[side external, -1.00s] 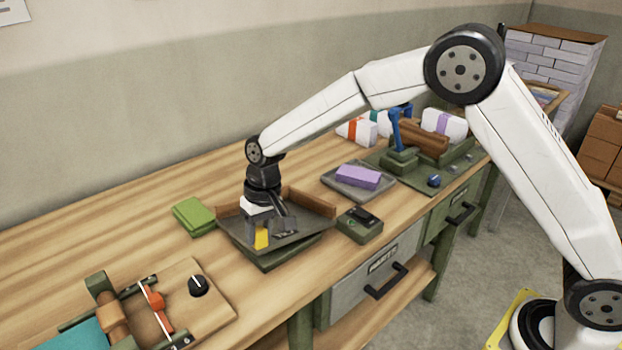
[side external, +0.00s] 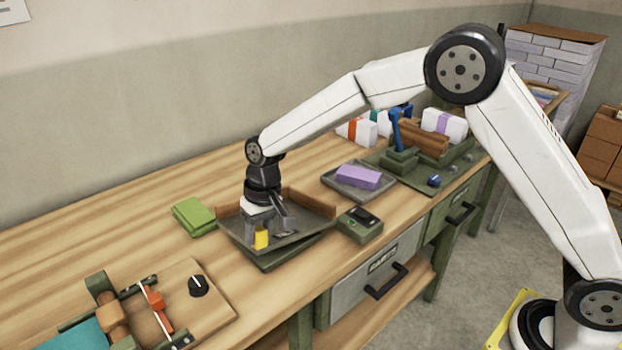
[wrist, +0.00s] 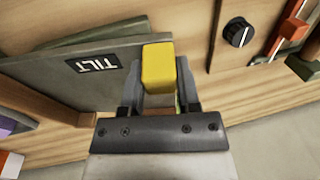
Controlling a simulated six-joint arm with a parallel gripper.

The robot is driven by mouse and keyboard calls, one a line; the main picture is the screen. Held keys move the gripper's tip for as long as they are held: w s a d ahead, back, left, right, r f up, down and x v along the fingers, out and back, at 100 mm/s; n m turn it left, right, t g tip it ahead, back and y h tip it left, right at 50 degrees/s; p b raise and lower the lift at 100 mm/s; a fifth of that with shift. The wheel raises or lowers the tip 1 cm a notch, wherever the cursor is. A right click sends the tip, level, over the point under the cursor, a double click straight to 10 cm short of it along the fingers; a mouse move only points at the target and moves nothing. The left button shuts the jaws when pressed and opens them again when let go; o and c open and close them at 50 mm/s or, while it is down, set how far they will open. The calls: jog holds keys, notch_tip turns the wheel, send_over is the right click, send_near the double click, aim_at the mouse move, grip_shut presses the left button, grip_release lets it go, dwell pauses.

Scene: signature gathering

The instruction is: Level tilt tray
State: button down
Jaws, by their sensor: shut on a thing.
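The tilt tray (side external: 311,231) is a dark grey tray with wooden walls on a dark green base (side external: 275,261), on the bench. It looks tilted against its base. In the wrist view its grey side (wrist: 50,78) carries a "TILT" label (wrist: 93,63). My gripper (side external: 260,238) points down at the tray's near-left corner. It is shut on a yellow block-shaped handle (wrist: 159,68), which shows between the fingers in the wrist view. The join between the yellow handle and the tray is hidden.
A green cloth stack (side external: 193,216) lies left of the tray. A small green box (side external: 360,224) stands close at its right. A grey tray with a purple block (side external: 358,177) is behind. A wooden board with a black knob (side external: 198,286) lies at front left.

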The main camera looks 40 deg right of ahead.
aim_at(259, 243)
jog(key=shift+f, duration=0.1)
jog(key=shift+s+a+f+t+h, duration=0.15)
jog(key=shift+s+f+t+h, duration=0.05)
jog(key=shift+f+t+h, duration=0.25)
jog(key=shift+s+a+f+t+h, duration=0.2)
jog(key=shift+f+t+h, duration=0.15)
jog(key=shift+f, duration=0.15)
jog(key=shift+s+a+f+t+h, duration=0.2)
jog(key=shift+f+t+h, duration=0.1)
jog(key=shift+f+h, duration=0.15)
jog(key=shift+f, duration=0.1)
jog(key=shift+c, duration=1.6)
grip_release()
jog(key=shift+r, duration=0.2)
jog(key=shift+s+r, duration=0.25)
jog(key=shift+r, duration=1)
jog(key=shift+s+r, duration=0.3)
jog(key=shift+r, duration=0.9)
jog(key=shift+s+r, duration=0.25)
jog(key=shift+r, duration=1)
jog(key=shift+d, duration=0.1)
